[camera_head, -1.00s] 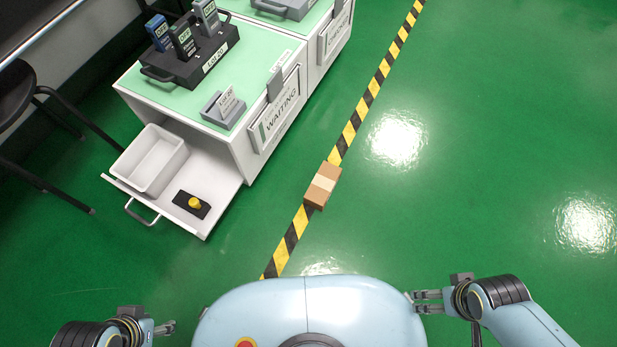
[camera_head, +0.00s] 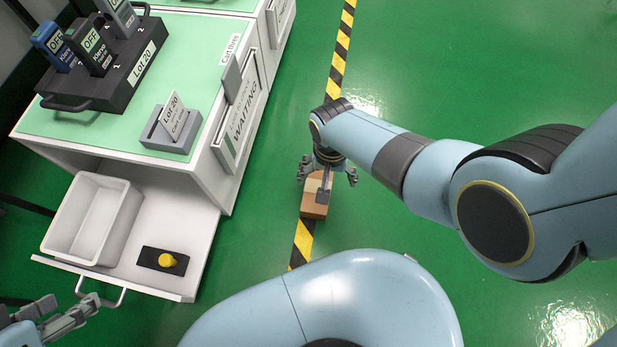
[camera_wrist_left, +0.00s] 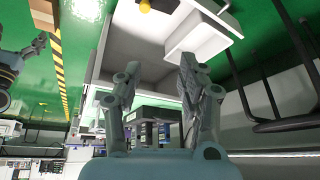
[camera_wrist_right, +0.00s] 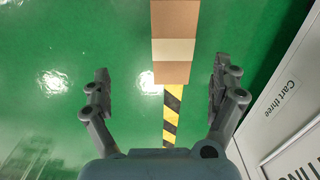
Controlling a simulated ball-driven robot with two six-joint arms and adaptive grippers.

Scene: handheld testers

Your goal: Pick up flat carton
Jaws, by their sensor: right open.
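The flat carton (camera_head: 314,207) is brown with a paler tape band and lies on the striped floor line. In the head view my right gripper (camera_head: 328,178) is above it and partly hides it. In the right wrist view the carton (camera_wrist_right: 175,50) sits at the top middle, between the lines of the open fingers (camera_wrist_right: 160,85) and apart from both. My left gripper (camera_head: 62,318) is at the lower left of the head view, near the open drawer. Its fingers (camera_wrist_left: 158,85) are spread with nothing between them in the left wrist view.
A white cart (camera_head: 205,165) with an open drawer (camera_head: 190,282) stands left of the carton. The drawer holds a white bin (camera_head: 122,232) and a yellow knob on a black plate (camera_head: 163,261). A black tester rack (camera_head: 128,88) is on top. Green floor right of the line is clear.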

